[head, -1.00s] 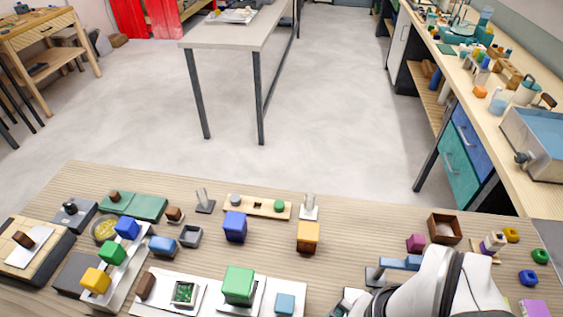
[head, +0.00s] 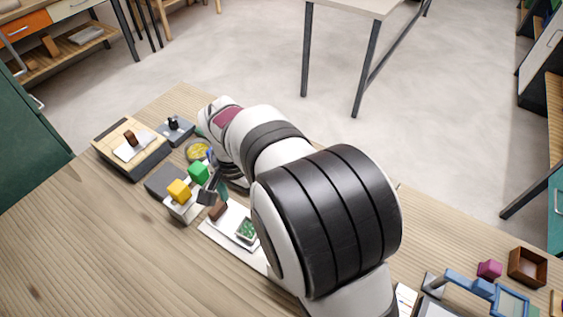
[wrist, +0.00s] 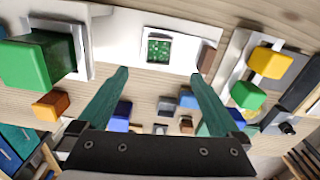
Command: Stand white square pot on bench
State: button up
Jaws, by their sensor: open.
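The white square pot (head: 247,229), with speckled green contents, stands on a white board (head: 214,230) on the bench. It also shows in the wrist view (wrist: 158,47), beyond and between my fingertips. My gripper (wrist: 159,75) is open, with two teal fingers spread apart and nothing between them. In the head view one teal finger shows left of the pot, near the brown block. The pot is apart from the fingers. The bench (head: 110,240) has a bare wooden top at the front left.
A brown block (head: 217,210) is beside the pot. Yellow (head: 179,189) and green (head: 198,172) blocks stand left of my gripper. A large green block (wrist: 25,64) is on the pot's other side. My arm hides the bench's middle.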

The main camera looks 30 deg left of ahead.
aim_at(251, 230)
jog(key=f, duration=1.1)
jog(key=shift+w+d+f, duration=0.15)
jog(key=shift+w+f, duration=0.15)
jog(key=shift+f, duration=0.1)
jog(key=shift+c, duration=0.2)
